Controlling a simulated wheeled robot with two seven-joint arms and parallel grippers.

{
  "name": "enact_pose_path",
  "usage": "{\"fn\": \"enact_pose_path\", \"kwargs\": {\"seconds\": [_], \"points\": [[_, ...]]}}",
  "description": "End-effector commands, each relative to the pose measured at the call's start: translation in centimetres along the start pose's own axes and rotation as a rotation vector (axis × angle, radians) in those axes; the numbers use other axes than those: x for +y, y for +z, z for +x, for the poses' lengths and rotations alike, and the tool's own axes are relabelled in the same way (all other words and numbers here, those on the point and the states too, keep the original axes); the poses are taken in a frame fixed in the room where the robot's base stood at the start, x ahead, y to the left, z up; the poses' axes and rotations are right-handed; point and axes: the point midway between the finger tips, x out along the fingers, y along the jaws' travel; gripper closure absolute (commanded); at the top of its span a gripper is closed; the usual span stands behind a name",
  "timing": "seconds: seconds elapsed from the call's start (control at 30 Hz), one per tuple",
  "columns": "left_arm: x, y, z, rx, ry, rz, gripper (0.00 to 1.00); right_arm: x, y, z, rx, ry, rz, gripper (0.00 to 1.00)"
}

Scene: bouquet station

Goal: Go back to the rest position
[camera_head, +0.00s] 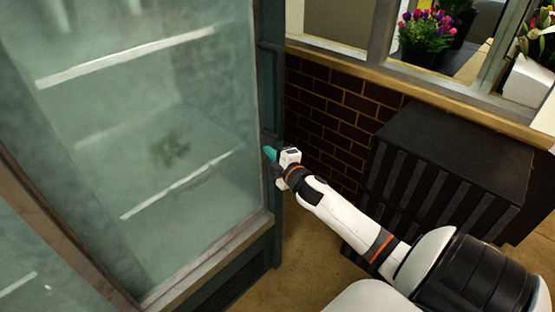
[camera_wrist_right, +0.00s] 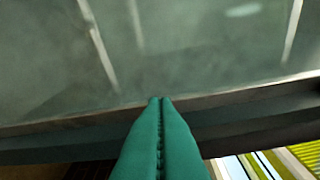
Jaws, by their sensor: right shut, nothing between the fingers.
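My right gripper (camera_head: 270,153) reaches in from the right in the head view. Its teal fingertips are at the right edge of a glass-fronted cabinet (camera_head: 190,120). In the right wrist view the two teal fingers (camera_wrist_right: 160,102) are pressed together with nothing between them. Behind them is the cabinet's frosted glass (camera_wrist_right: 200,50) with its dark lower frame. I cannot tell whether the fingertips touch the cabinet. My left gripper is in neither view.
A black slatted crate-like box (camera_head: 450,165) stands right of my right arm against a brick wall (camera_head: 335,115). Potted flowers (camera_head: 427,35) show behind a wooden-silled window above. Brown floor (camera_head: 310,260) shows between cabinet and arm.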

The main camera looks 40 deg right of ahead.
Motion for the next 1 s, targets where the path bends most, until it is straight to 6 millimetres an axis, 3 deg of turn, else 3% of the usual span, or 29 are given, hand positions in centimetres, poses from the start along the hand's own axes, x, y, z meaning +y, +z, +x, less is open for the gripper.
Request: {"fn": "enact_pose_path", "kwargs": {"seconds": [0.1,0.23,0.57,0.67,0.77,0.87,1.0], "points": [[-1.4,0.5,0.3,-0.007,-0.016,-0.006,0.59,0.2,0.1,-2.0,-0.002,0.001,0.001,1.0],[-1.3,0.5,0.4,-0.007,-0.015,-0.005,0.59,0.1,0.1,-3.3,0.0,0.001,0.001,1.0],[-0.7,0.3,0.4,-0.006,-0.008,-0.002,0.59,0.1,0.1,-4.0,0.0,0.001,0.003,1.0],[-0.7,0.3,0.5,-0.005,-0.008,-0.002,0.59,1.5,-0.3,-4.0,0.012,0.027,0.025,1.0],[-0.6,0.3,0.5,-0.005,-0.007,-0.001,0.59,5.6,-1.5,-4.3,0.051,0.099,0.084,1.0],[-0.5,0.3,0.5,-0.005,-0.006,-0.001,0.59,12.1,-3.0,-5.5,0.113,0.212,0.181,1.0],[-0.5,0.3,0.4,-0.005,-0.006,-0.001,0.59,22.4,-4.4,-9.0,0.222,0.388,0.331,1.0]]}}
